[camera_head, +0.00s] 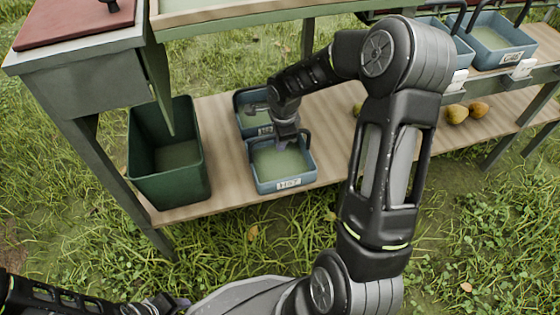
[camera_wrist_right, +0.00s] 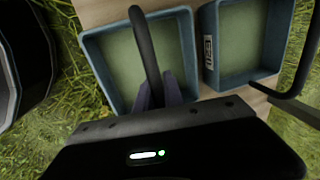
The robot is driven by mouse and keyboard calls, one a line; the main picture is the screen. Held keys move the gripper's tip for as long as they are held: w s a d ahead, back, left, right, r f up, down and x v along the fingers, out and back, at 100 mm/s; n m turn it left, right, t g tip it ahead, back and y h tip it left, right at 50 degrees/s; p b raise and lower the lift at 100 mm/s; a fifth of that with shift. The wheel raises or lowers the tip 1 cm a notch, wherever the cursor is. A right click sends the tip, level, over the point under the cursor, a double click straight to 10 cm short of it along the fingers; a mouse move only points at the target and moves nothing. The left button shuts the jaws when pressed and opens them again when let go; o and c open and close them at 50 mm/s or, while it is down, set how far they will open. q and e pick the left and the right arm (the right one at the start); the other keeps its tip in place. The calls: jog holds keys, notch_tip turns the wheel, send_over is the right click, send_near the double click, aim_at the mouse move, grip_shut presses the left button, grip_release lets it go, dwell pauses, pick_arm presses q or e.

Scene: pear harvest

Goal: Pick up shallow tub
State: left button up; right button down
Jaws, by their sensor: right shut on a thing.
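Two blue-grey shallow tubs with dark handles and white labels stand on the lower wooden shelf. My right gripper (camera_head: 286,136) is over the front tub (camera_head: 287,184), at its rear side. In the right wrist view, my right gripper (camera_wrist_right: 160,92) is shut on the dark handle (camera_wrist_right: 146,50) of that tub (camera_wrist_right: 92,50). The tub looks level, on or very near the shelf. The rear tub (camera_head: 240,124) stands just behind, partly hidden by my right arm. It also shows in the right wrist view (camera_wrist_right: 208,75). My left gripper (camera_head: 168,304) is low at the bottom left; its fingers are unclear.
A deep green bin (camera_head: 170,190) stands left of the tubs on the shelf (camera_head: 222,195). More tubs (camera_head: 500,62) stand on a higher ledge at the right, with pears (camera_head: 457,113) below. Grass lies in front.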

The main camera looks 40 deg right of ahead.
jog(key=shift+r, duration=0.2)
notch_tip(320, 180, up, 3)
jog(key=shift+s+r+p, duration=0.1)
jog(key=shift+r+p, duration=0.05)
jog(key=shift+p, duration=0.75)
jog(key=s+a+b, duration=0.3)
jog(key=s, duration=0.5)
jog(key=s+a+b, duration=0.3)
jog(key=s+b, duration=0.1)
jog(key=s, duration=0.4)
jog(key=shift+s, duration=0.35)
dwell(0.4)
